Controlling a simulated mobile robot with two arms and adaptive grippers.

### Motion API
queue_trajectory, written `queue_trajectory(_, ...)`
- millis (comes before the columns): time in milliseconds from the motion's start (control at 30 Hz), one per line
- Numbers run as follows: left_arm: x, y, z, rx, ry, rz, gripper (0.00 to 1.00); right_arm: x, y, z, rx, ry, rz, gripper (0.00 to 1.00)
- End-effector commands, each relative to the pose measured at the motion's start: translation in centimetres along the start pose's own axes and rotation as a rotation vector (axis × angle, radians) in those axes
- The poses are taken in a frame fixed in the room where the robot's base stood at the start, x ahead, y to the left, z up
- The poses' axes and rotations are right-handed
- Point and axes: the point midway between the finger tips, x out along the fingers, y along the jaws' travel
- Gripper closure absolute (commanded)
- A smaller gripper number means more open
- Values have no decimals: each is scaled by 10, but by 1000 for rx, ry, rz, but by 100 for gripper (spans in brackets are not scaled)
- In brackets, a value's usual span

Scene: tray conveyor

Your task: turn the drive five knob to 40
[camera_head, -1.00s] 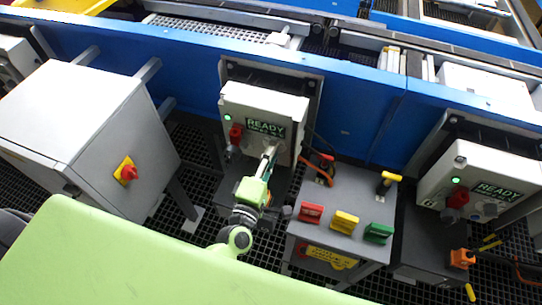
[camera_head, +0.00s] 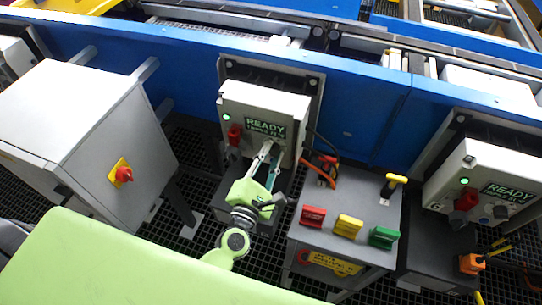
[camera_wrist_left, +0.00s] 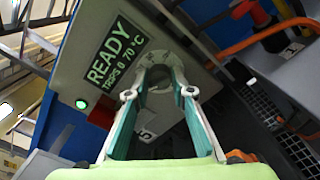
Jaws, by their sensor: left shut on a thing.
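The drive five box (camera_head: 235,110) is a white unit on the blue conveyor rail. Its display (camera_head: 265,127) reads READY, and the wrist view shows a trip line of 70 °C below that on the display (camera_wrist_left: 116,52). A "5" label (camera_wrist_left: 147,136) is on its face. My left gripper (camera_head: 270,148) reaches up to the face, shut on the round knob (camera_wrist_left: 160,76) beside the display. The two green-lined fingers lie on either side of the knob. Its pointer and scale are too hidden to read. My right gripper is not in view.
A red plug or switch (camera_head: 234,134) sits left of the knob. A grey pedestal (camera_head: 350,195) with red, yellow and green blocks is at right. Another READY drive box (camera_head: 445,185) is farther right.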

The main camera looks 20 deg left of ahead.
Motion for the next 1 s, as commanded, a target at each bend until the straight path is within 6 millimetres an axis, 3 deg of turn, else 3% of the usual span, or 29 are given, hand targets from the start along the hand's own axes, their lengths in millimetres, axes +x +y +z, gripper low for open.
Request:
queue_trajectory(567, -1, -1, -1, -36, 2, -2, 99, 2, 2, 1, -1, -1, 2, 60)
queue_trajectory(600, -1, -1, -1, -36, 2, -2, 73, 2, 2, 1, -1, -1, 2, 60)
queue_trajectory(667, -1, -1, -1, -36, 2, -2, 61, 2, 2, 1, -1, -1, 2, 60)
queue_trajectory(1000, -1, 0, 0, -34, 1, -1, 61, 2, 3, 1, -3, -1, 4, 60)
